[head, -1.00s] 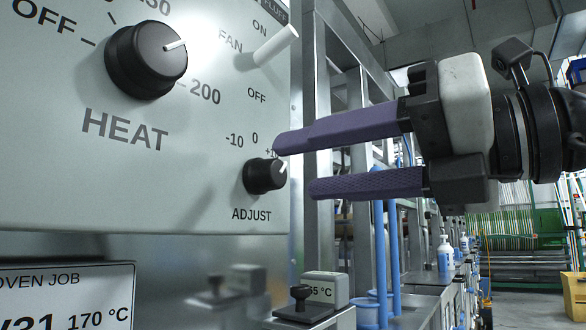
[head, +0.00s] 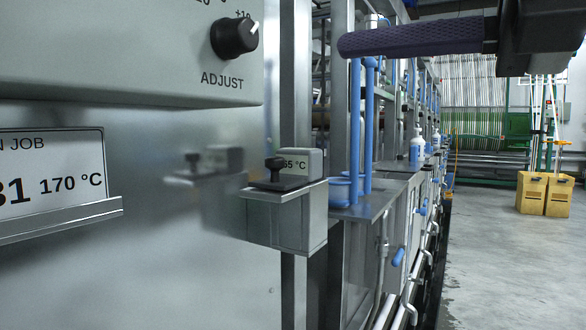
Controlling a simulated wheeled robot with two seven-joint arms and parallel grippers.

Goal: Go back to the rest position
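My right gripper (head: 412,38) comes in from the right at the top of the head view. One purple ridged finger shows, with clear space above it; the other finger is outside the picture. It holds nothing that I can see and is apart from the panel. The black ADJUST knob (head: 234,38) is on the grey oven control panel (head: 120,60) at the upper left, its white mark pointing up and right near +10. My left gripper is not in view.
A job card (head: 50,170) reading 170 °C sits in a holder on the steel front. A grey box (head: 287,215) with a black-handled stamp-like piece juts out at centre. Blue upright rods (head: 368,130) and bottles stand beyond. Yellow bins (head: 545,194) stand far right; the floor (head: 510,260) is clear.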

